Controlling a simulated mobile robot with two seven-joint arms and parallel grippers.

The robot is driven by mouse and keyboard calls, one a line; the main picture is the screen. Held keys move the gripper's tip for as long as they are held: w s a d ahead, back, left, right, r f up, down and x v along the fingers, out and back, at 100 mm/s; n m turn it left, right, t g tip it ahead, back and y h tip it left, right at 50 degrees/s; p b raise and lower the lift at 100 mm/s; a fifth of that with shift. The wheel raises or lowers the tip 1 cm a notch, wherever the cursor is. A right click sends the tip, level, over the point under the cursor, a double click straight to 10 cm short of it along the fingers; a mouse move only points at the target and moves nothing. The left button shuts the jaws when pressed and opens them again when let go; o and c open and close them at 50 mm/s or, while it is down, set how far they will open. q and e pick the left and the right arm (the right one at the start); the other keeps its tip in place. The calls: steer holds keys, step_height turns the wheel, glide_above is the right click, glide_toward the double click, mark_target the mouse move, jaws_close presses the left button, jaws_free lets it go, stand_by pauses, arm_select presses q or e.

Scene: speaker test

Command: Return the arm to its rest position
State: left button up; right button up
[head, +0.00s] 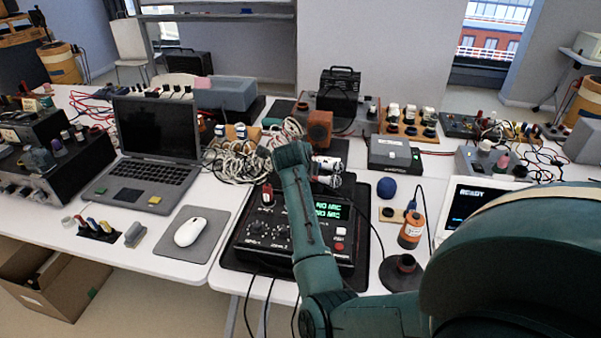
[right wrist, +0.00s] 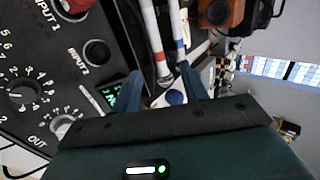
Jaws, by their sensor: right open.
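My right arm (head: 305,215) comes in from the lower right of the head view. It reaches up over a black speaker tester (head: 345,240) whose green display reads "NO MIC". In the head view I cannot make out the gripper's fingers. In the right wrist view my right gripper (right wrist: 160,86) is open, its two blue-green fingers apart. The tester's dark panel (right wrist: 45,55) with knobs and input sockets lies to the left there. Two white rods with red and blue bands (right wrist: 164,45) show beyond the fingertips. I cannot tell whether they are touched. My left gripper is out of view.
A laptop (head: 157,130) and a white mouse (head: 189,231) stand left of the tester. A blue ball (head: 386,188), an orange bottle (head: 411,230) and a screen reading "READY" (head: 474,208) stand right. Tangled white cables (head: 240,160) and a brown speaker (head: 319,128) lie behind.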

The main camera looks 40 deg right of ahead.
steer(key=shift+s+a+r, duration=0.1)
steer(key=shift+r, duration=0.1)
